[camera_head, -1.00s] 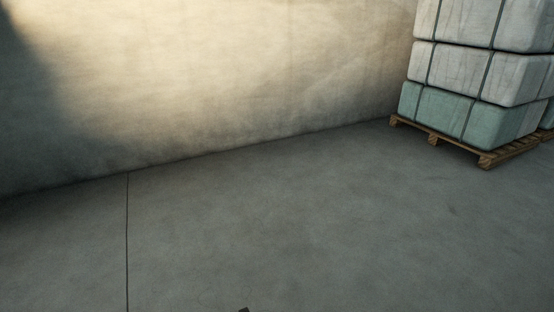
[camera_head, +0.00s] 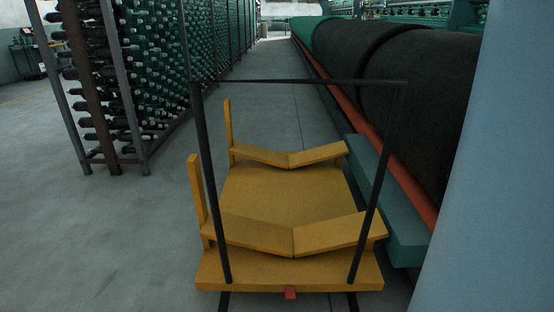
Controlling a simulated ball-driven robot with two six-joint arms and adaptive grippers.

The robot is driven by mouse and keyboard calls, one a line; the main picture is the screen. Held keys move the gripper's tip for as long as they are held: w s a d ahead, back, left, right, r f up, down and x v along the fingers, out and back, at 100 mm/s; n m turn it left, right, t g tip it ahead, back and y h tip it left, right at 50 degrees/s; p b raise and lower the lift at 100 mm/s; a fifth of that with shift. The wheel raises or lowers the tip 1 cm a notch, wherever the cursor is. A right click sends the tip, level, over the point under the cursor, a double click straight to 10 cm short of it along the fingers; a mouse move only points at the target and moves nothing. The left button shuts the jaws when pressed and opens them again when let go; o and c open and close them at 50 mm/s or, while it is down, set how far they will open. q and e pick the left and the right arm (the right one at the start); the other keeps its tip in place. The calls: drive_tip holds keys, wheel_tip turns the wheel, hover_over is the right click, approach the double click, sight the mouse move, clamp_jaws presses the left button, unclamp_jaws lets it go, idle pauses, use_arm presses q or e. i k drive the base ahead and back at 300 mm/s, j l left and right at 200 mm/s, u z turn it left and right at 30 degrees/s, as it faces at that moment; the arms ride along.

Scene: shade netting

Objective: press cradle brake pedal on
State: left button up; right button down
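A yellow cradle cart (camera_head: 292,187) stands in the middle of the head view, with two V-shaped rests across its deck. A black handle frame (camera_head: 300,81) rises from its near end. A small red pedal (camera_head: 290,293) sits low at the middle of the cart's near edge, close to the bottom of the view. I cannot tell from here whether the pedal is up or down. The cradle is empty. Neither of my grippers is in view.
A rack of dark green bobbins (camera_head: 160,70) stands at the left. Large black rolls (camera_head: 425,90) on a machine with an orange rail (camera_head: 405,185) and teal step (camera_head: 385,205) line the right. A blue-grey panel (camera_head: 490,190) fills the near right. Floor is clear left of the cart.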

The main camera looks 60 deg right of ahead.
sight(290, 291)
drive_tip(key=l+z, duration=0.3)
drive_tip(key=z, duration=0.15)
drive_tip(key=l+z, duration=0.45)
drive_tip(key=i+j, duration=0.05)
drive_tip(key=j, duration=0.1)
